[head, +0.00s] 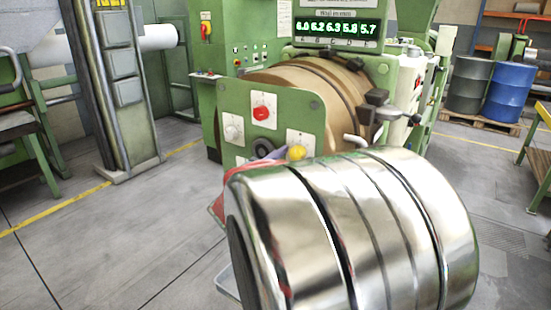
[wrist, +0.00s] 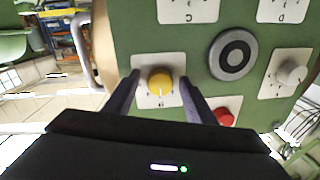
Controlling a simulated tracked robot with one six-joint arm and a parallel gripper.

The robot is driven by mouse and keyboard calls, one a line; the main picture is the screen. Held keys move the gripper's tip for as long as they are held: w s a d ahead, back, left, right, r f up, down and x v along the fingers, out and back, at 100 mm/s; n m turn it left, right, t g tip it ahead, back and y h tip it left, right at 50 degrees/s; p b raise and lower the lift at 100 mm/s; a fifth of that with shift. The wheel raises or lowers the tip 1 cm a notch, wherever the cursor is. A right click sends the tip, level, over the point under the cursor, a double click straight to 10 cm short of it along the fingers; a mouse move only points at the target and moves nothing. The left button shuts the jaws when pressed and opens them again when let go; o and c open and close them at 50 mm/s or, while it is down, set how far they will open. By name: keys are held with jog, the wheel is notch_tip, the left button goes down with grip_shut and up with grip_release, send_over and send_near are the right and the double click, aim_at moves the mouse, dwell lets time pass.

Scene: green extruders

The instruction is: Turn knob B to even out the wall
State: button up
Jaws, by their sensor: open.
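A yellow knob (wrist: 160,80) sits on a white plate with a small letter too blurred to read. It also shows in the head view (head: 296,152), beyond my shiny arm. My gripper (wrist: 160,76) is open, with one dark finger on each side of the yellow knob; contact cannot be told. A red knob (wrist: 225,117) is right of the right finger, and a grey-white knob (wrist: 292,73) is further right. The green readout (head: 335,29) shows several wall values, about 6.0, 6.2, 6.3, 5.8 and 5.7.
The green panel (head: 243,104) carries the knobs around a black round hub (wrist: 233,55). Plates marked C (wrist: 188,8) and D (wrist: 284,9) are at the top of the wrist view. A bent metal handle (wrist: 84,48) is left of the fingers.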

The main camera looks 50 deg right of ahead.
jog(key=shift+c, duration=0.6)
jog(key=c, duration=0.9)
jog(key=shift+m, duration=0.3)
jog(key=m, duration=0.7)
jog(key=shift+w+m, duration=0.1)
jog(key=shift+m, duration=0.3)
jog(key=m, duration=0.4)
jog(key=shift+m+g+h, duration=0.3)
jog(key=shift+m, duration=1.8)
jog(key=shift+f, duration=0.1)
